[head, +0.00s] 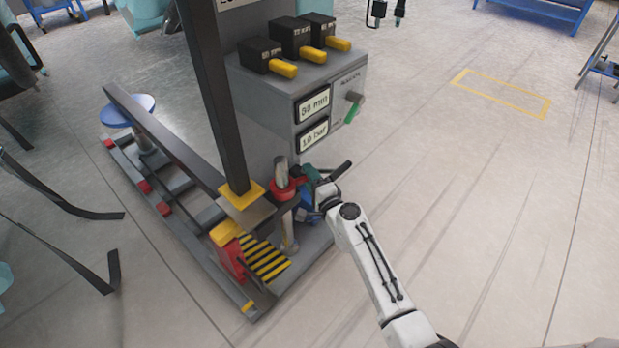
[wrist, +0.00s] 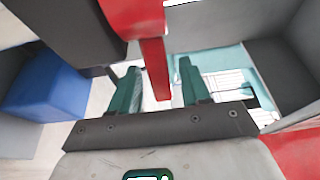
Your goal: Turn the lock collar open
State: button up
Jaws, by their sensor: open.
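The lock collar (head: 284,191) looks like the red ring around an upright grey post on the machine in the head view. In the wrist view, a red body (wrist: 133,15) fills the top, and a red tab (wrist: 155,70) hangs down from it. My gripper (head: 309,176) is beside the collar, on its right. It also shows in the wrist view (wrist: 160,72), its two green fingers open on either side of the tab. Gaps show between the tab and both fingers. My gripper partly hides the collar's right side in the head view.
A yellow-black striped step (head: 264,260) and a rail (head: 160,130) lie left. A blue part (wrist: 45,88) is near my gripper. Floor at right is open.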

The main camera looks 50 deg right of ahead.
jog(key=shift+w, duration=0.1)
jog(key=shift+c, duration=0.3)
grip_shut()
dwell(0.4)
